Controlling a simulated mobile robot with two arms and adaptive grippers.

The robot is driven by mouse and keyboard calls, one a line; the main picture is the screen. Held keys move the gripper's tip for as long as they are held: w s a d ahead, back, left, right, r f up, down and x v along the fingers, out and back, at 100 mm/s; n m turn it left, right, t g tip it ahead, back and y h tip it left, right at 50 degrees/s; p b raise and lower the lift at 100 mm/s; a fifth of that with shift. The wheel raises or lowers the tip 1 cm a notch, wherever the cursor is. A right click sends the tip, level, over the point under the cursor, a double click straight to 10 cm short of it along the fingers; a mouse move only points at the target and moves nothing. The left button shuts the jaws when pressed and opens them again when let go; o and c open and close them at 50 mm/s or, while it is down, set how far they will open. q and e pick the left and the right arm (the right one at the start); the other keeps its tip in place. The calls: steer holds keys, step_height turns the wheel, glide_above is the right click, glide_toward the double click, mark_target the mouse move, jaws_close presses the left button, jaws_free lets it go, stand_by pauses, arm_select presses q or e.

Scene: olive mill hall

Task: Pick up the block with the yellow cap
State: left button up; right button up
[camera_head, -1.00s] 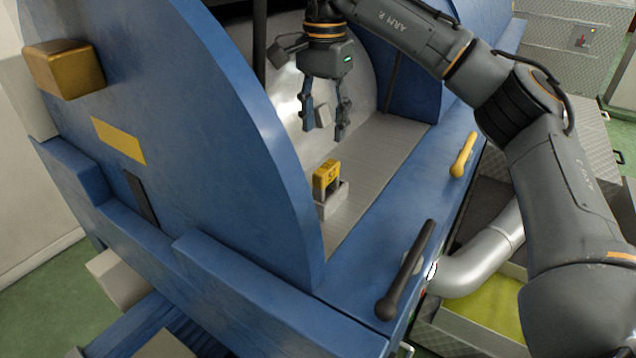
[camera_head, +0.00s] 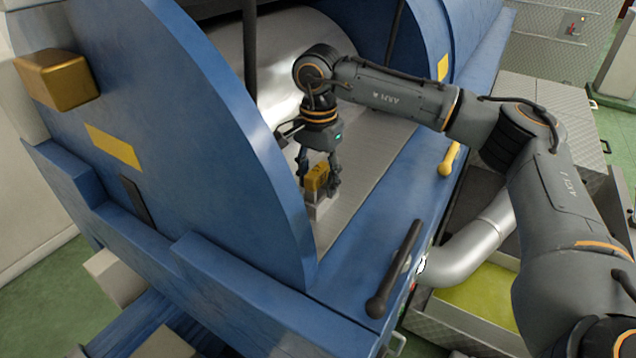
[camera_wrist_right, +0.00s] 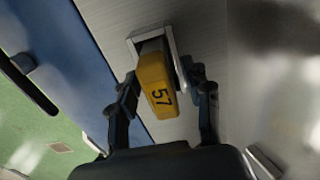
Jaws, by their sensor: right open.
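The block with the yellow cap (camera_head: 317,178) stands upright in a small light-grey holder (camera_head: 319,209) on the metal floor inside the blue machine. In the right wrist view the cap (camera_wrist_right: 155,88) shows the number 57, and the holder (camera_wrist_right: 135,40) surrounds the block's lower end. My right gripper (camera_head: 318,184) is open and has come down over the block. Its fingers stand on both sides of the cap; the wrist view shows the cap between the fingertips (camera_wrist_right: 163,88), with a gap on the right. My left gripper is not in view.
The blue curved side wall (camera_head: 200,130) rises close on the left of the gripper. A black-handled lever (camera_head: 397,268) and a yellow lever (camera_head: 449,159) sit on the front ledge. A large silver drum (camera_head: 262,60) lies behind. The metal floor (camera_head: 372,160) to the right is clear.

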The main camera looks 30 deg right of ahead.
jaws_close()
steer(key=shift+r, duration=0.1)
